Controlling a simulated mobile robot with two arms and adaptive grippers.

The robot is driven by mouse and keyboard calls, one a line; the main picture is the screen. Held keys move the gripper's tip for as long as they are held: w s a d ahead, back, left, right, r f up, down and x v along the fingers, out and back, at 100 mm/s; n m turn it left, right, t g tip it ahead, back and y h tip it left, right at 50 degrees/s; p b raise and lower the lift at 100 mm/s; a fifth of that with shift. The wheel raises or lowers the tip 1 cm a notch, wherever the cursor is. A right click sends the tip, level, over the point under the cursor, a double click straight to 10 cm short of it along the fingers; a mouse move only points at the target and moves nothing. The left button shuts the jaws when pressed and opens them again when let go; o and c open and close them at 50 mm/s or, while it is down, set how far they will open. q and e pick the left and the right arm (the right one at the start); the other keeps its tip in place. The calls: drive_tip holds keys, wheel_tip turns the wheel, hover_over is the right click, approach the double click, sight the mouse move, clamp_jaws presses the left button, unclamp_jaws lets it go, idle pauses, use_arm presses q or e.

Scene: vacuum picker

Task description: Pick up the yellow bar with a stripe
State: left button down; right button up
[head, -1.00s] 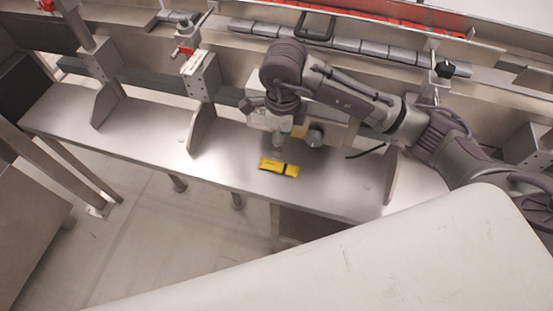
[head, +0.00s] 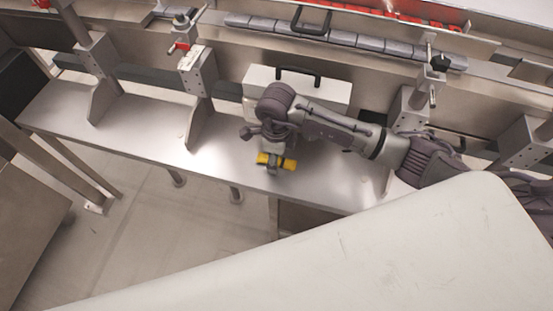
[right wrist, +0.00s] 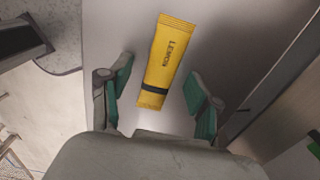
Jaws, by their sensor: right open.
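The yellow bar (right wrist: 161,60) with a dark stripe and dark lettering lies flat on the steel shelf (head: 140,130), near its front edge. In the head view the bar (head: 264,158) is partly hidden under my right gripper (head: 272,166). In the right wrist view my right gripper (right wrist: 160,95) is open, with one green-padded finger on each side of the bar's striped end. The fingers stand apart from the bar, and most of it extends beyond the fingertips. Whether the fingertips touch the shelf I cannot tell. My left gripper is not in view.
A pale box with a black handle (head: 257,82) stands behind my right arm. Steel uprights (head: 201,72) divide the shelf. A large pale surface (head: 330,255) fills the front. The shelf left of the bar is clear.

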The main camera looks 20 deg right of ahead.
clamp_jaws()
drive_tip(key=shift+r, duration=0.15)
